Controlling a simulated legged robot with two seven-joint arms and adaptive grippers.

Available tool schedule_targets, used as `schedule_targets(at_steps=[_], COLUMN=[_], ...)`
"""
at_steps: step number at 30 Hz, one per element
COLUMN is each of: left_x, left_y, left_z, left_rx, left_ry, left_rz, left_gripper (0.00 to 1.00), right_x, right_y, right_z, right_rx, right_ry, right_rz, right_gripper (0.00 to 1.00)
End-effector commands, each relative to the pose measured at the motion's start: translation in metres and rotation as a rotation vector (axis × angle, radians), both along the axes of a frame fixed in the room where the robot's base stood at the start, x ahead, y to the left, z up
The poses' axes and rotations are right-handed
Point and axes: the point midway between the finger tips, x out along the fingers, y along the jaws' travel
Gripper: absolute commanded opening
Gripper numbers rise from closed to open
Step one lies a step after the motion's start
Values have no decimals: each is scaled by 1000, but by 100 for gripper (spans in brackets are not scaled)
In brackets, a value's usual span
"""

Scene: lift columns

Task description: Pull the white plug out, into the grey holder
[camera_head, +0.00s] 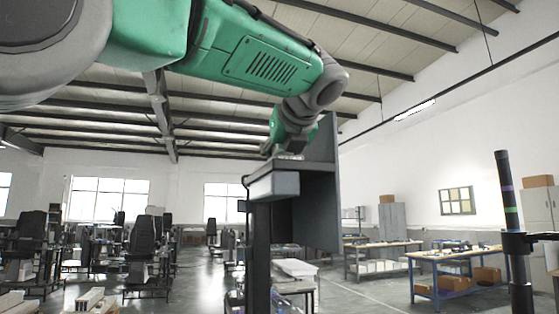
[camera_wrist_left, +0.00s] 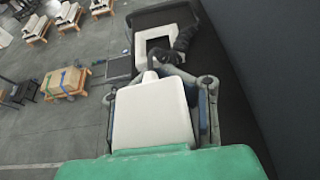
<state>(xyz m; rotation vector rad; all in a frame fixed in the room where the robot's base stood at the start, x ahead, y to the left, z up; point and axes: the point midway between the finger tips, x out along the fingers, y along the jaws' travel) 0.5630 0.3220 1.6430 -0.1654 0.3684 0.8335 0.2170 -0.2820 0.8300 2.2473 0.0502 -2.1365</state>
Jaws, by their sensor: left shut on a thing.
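My left gripper (camera_wrist_left: 160,82) is shut; its grey finger links show on both sides of a pale block in the left wrist view. A small white piece (camera_wrist_left: 149,76) at the finger ends looks like the white plug, largely hidden by the gripper. I cannot tell whether the plug is seated or free. In the head view my left arm reaches over to a grey box (camera_head: 275,186) on a dark stand; the fingers are hidden there. I cannot clearly identify the grey holder.
A tall dark panel (camera_head: 317,190) stands right beside the grey box; it also fills the right side of the wrist view (camera_wrist_left: 275,60). A dark post (camera_head: 508,215) with coloured bands stands at the right. Workbenches (camera_head: 455,256) and chairs stand farther off on open floor.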

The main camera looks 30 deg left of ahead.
Motion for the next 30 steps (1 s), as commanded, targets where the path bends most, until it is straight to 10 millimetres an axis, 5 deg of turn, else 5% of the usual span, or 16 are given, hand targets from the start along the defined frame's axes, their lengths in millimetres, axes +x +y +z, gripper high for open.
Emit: schedule_targets(at_steps=[10,12,14,20,23,30], left_x=[0,0,0,0,0,1], left_y=[0,0,0,0,0,0], left_z=[-1,-1,-1,-1,-1,-1], left_rx=[-1,-1,-1,-1,-1,-1], left_ry=[2,2,2,2,2,2], left_rz=[0,1,1,1,1,1], left_gripper=[0,33,49,49,73,75], right_x=[0,0,0,0,0,0], right_y=[0,0,0,0,0,0], right_z=[0,0,0,0,0,0], right_rx=[0,0,0,0,0,0], right_ry=[0,0,0,0,0,0], right_rz=[0,0,0,0,0,0], right_gripper=[0,0,0,0,0,0])
